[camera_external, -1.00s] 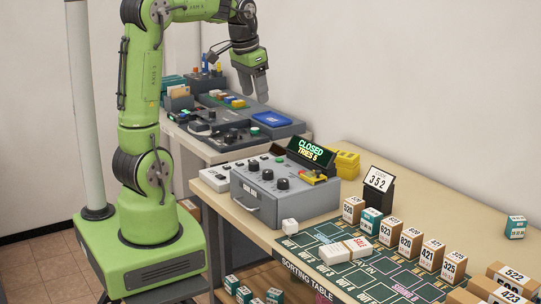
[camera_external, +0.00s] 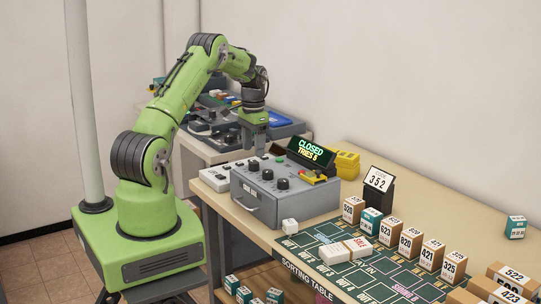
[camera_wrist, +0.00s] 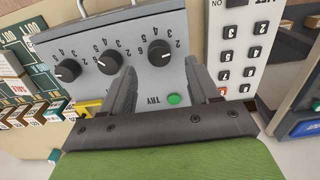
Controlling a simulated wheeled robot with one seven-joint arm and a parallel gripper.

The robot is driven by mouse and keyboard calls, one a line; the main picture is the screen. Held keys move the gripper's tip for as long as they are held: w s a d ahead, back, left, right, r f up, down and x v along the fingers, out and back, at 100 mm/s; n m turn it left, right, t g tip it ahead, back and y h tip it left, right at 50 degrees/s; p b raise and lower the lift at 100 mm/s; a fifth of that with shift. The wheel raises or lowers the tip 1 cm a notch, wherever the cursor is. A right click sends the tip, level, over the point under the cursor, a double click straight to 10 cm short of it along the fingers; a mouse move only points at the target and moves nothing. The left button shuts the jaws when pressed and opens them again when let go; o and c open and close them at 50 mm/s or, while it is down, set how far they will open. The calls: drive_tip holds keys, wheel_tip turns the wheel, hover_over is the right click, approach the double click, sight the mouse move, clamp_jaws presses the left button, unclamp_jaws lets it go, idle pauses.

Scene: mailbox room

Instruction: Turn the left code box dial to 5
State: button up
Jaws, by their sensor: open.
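The grey code box (camera_external: 300,203) stands on the table with three black dials along its top. Its left dial (camera_external: 253,165) is at the far left of the row; in the wrist view, turned upside down, it is the rightmost dial (camera_wrist: 160,54), beside the keypad. My gripper (camera_external: 260,151) is open and empty, pointing down over the left dial's end of the box. In the wrist view, the fingertips (camera_wrist: 160,67) lie either side of this dial in the picture, seemingly above it. Its exact pointer setting is too small to read. A green TRY button (camera_wrist: 173,99) also shows.
The middle dial (camera_wrist: 110,62) lies close to one finger; the right dial (camera_wrist: 67,70) is further off. The display (camera_external: 311,150) reads CLOSED, TRIES 5. A white keypad (camera_wrist: 240,45) adjoins the box. A yellow object (camera_external: 347,163) stands behind it.

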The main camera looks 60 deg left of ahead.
sight(254, 162)
wheel_tip(254, 162, down, 5)
drive_tip(key=shift+r, duration=0.1)
drive_tip(key=shift+c, duration=0.4)
drive_tip(key=c, duration=1)
